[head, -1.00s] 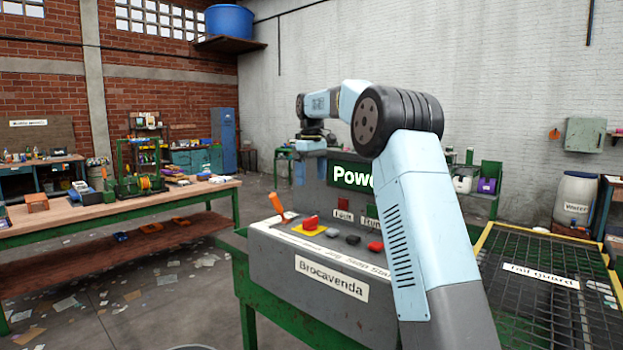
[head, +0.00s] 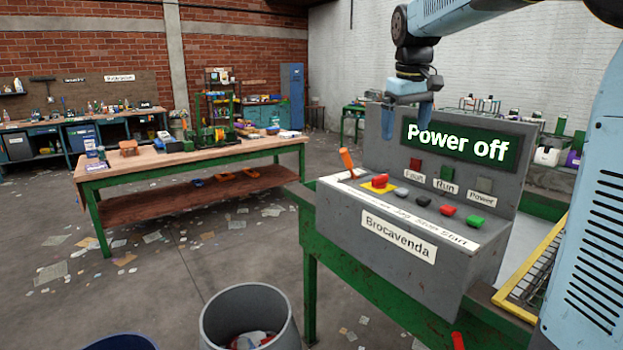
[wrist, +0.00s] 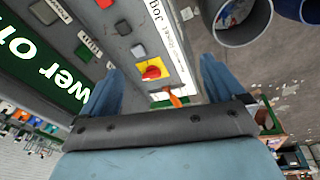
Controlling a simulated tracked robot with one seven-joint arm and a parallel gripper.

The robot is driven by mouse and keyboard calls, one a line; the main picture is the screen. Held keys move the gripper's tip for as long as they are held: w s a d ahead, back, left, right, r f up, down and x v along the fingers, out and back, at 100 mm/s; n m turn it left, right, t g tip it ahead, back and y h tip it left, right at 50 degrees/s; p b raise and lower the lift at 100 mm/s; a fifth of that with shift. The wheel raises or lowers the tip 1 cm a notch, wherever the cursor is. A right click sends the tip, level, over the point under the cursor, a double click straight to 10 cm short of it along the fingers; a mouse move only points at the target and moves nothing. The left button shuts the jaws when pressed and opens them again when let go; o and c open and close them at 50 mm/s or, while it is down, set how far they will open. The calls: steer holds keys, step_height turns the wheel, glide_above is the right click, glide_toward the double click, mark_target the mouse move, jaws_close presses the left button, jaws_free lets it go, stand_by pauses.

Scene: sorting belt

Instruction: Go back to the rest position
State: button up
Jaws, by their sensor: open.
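My gripper (head: 407,118) hangs in the upper right of the head view, pointing down, in front of the control panel's upright back. In the wrist view my gripper (wrist: 165,85) has its two blue fingers apart with nothing between them. Beyond the fingers lies the grey control panel (head: 335,205) with a "Power off" sign (head: 460,142). The panel has a lever with an orange handle (head: 348,160), a red knob on a yellow plate (head: 380,182) and several buttons. The gripper appears above the panel and apart from it.
A wooden workbench with green legs (head: 125,178) stands at the left. A grey bin (head: 282,308) and a blue bin (head: 120,341) stand in front. A yellow-edged mesh guard (head: 540,265) is at the right. The floor between bench and panel is open, with scattered papers.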

steer(key=s+f+m+t, duration=0.1)
steer(key=s+f, duration=0.3)
steer(key=s, duration=0.5)
steer(key=s+d+f+m+t, duration=0.1)
steer(key=s+f, duration=0.3)
steer(key=s, duration=0.5)
steer(key=s+d+f+m+t, duration=0.1)
steer(key=s+f, duration=0.3)
steer(key=s, duration=0.6)
steer(key=shift+f+m, duration=0.35)
steer(key=shift+m, duration=0.35)
steer(key=shift+s, duration=0.1)
steer(key=shift+c, duration=0.4)
